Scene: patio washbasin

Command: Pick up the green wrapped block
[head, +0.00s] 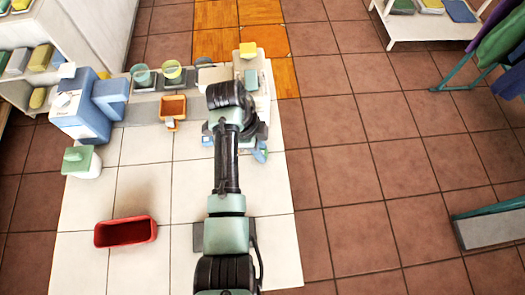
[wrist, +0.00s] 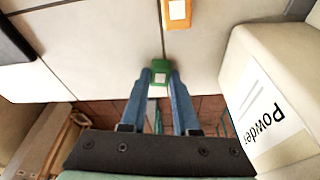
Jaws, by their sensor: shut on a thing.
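The green wrapped block (wrist: 160,66) has a pale label on its face. In the wrist view it sits between the tips of my gripper's two blue fingers, and both touch its sides. My gripper (wrist: 160,80) is shut on it. In the head view, bits of my gripper (head: 259,151) show beside the dark arm near the right side of the pale tiled top. The block is hidden behind my arm there. I cannot tell whether the block still touches a surface.
An orange container (head: 173,110) stands left of my gripper. A large "Powder" container (wrist: 268,100) is close at right in the wrist view. A red tray (head: 125,232), a blue-and-white dispenser (head: 82,108) and green cups (head: 142,75) stand on the top. The top's middle is clear.

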